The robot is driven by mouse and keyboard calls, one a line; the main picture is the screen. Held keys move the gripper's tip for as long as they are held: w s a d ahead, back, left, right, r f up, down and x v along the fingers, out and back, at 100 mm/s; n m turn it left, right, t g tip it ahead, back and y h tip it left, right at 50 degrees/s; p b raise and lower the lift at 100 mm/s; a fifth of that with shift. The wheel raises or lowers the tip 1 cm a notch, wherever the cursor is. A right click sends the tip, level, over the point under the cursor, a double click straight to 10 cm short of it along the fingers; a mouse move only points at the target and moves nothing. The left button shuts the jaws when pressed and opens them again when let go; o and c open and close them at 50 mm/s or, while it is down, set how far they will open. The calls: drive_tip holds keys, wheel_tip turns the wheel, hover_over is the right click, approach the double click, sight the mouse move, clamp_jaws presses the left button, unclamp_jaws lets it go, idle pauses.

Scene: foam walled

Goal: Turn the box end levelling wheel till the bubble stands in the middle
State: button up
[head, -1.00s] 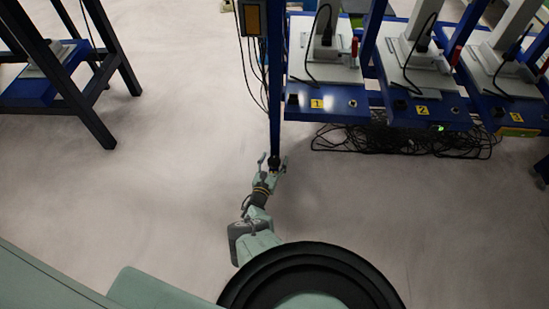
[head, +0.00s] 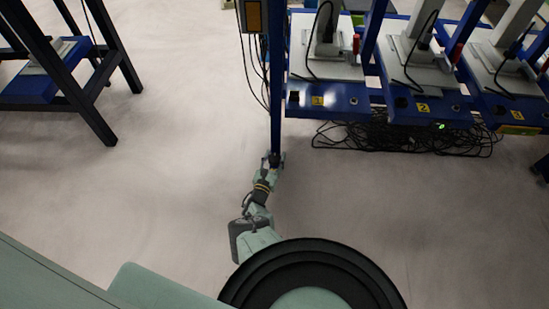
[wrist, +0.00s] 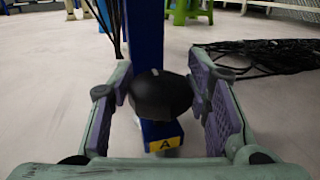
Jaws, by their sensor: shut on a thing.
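A black round levelling wheel (wrist: 162,96) sits low at the foot of the blue post (wrist: 144,40), above a yellow label marked A (wrist: 163,145). My gripper (head: 274,161) is at the bottom of that post in the head view. In the wrist view its purple-padded fingers (wrist: 160,90) are shut on the wheel, one on each side. The wheel and fingers are too small in the head view to make out well. No bubble or level can be made out in either view.
A yellow-fronted box (head: 252,16) hangs on the post with cables below. Blue stations marked 1 (head: 318,100) and 2 (head: 422,107) stand to the right, with tangled black cables (head: 400,137) beneath. A dark-legged frame (head: 95,100) stands left. Floor between is clear.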

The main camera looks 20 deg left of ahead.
drive_tip(key=shift+w+r+y, duration=0.1)
drive_tip(key=shift+y, duration=0.2)
drive_tip(key=shift+n+y+p, duration=0.35)
drive_tip(key=shift+n+y, duration=0.05)
drive_tip(key=shift+n, duration=0.1)
drive_tip(key=n+y+p, duration=0.1)
drive_tip(key=n+y, duration=0.1)
drive_tip(key=y, duration=0.1)
drive_tip(key=shift+d+g, duration=0.15)
drive_tip(key=shift+g, duration=0.15)
drive_tip(key=n+g+y, duration=0.1)
drive_tip(key=n+y, duration=0.1)
drive_tip(key=y, duration=0.1)
drive_tip(key=n+g+y+b, duration=0.1)
drive_tip(key=n+g+y, duration=0.1)
drive_tip(key=y, duration=0.1)
drive_tip(key=shift+w+n, duration=0.15)
drive_tip(key=shift+n, duration=0.15)
drive_tip(key=n+g+y+b, duration=0.1)
drive_tip(key=g+b, duration=0.1)
drive_tip(key=n+g+y+b, duration=0.4)
drive_tip(key=shift+f+g, duration=0.25)
drive_tip(key=shift+g, duration=0.05)
drive_tip(key=shift+n+g+y+b, duration=0.6)
drive_tip(key=shift+n+g+b, duration=0.2)
drive_tip(key=shift+g+b, duration=0.3)
drive_tip(key=shift+r+n+g+b, duration=0.2)
drive_tip(key=shift+n+g+b, duration=0.1)
drive_tip(key=shift+g+b, duration=0.3)
